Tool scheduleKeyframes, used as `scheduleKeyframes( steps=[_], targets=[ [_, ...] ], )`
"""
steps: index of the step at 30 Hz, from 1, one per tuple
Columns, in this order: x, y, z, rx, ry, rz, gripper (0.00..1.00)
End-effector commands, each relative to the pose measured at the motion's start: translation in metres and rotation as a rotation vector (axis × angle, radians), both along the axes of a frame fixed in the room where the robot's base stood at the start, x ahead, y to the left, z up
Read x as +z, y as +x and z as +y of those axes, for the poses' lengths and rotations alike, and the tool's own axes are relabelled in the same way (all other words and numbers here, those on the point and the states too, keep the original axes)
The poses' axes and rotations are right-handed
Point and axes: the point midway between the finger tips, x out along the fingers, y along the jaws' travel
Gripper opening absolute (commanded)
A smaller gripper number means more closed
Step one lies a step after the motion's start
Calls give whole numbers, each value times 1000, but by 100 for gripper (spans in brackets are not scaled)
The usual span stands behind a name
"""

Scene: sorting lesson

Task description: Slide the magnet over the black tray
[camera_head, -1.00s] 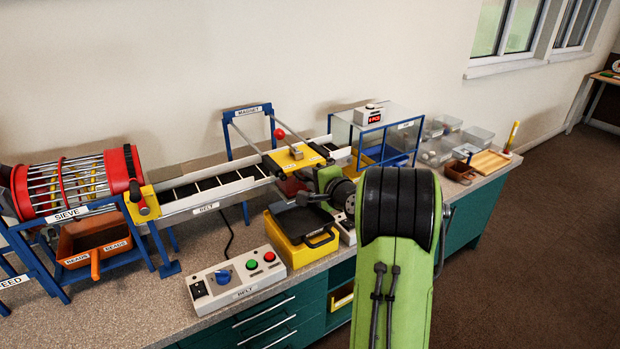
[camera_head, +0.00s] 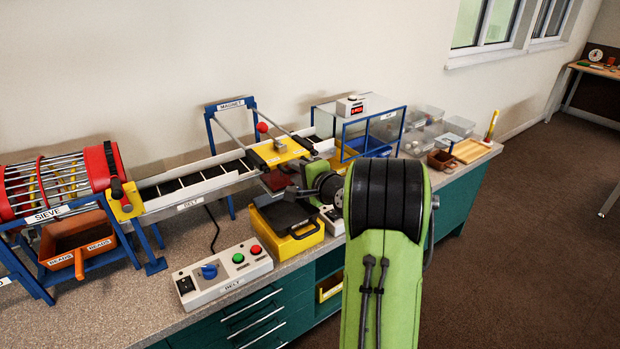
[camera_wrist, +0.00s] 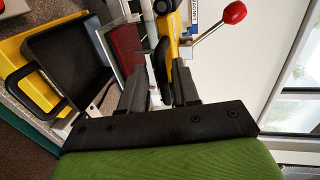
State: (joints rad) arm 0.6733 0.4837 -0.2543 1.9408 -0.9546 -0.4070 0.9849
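The magnet carriage (camera_head: 280,151) is a yellow plate on rails above the belt, with a red ball lever and a dark red block (camera_head: 275,182) under its front. The block also shows in the wrist view (camera_wrist: 126,46). The black tray (camera_head: 284,214) lies on a yellow box in front of the belt, below and in front of the carriage. It is at the left in the wrist view (camera_wrist: 70,62). My gripper (camera_wrist: 161,88) is at the carriage's front, its fingers either side of a dark rounded piece (camera_wrist: 161,66). Whether they press on it is unclear. My arm partly hides this in the head view.
The belt (camera_head: 196,186) runs behind the tray, with the sieve drum (camera_head: 60,180) and an orange bead bin at the left. A belt control box (camera_head: 222,275) stands left of the tray. A clear case (camera_head: 372,128) and several small bins stand to the right.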

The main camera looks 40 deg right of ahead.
Motion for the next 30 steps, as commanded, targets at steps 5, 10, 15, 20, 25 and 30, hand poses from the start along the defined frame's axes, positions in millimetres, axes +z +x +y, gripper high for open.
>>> scheduleKeyframes(
  steps=[5, 10, 15, 20, 25, 30],
  targets=[
    [11, -46, 1, -10, 3, -1, 31],
    [21, -93, 3, -11, 2, -1, 31],
    [29, -130, 6, -8, 1, 0, 31],
    [32, -144, 8, -3, 0, 2, 31],
    [32, -145, 8, -2, 1, 1, 31],
    [32, -145, 8, -2, 1, 2, 31]
  ],
)
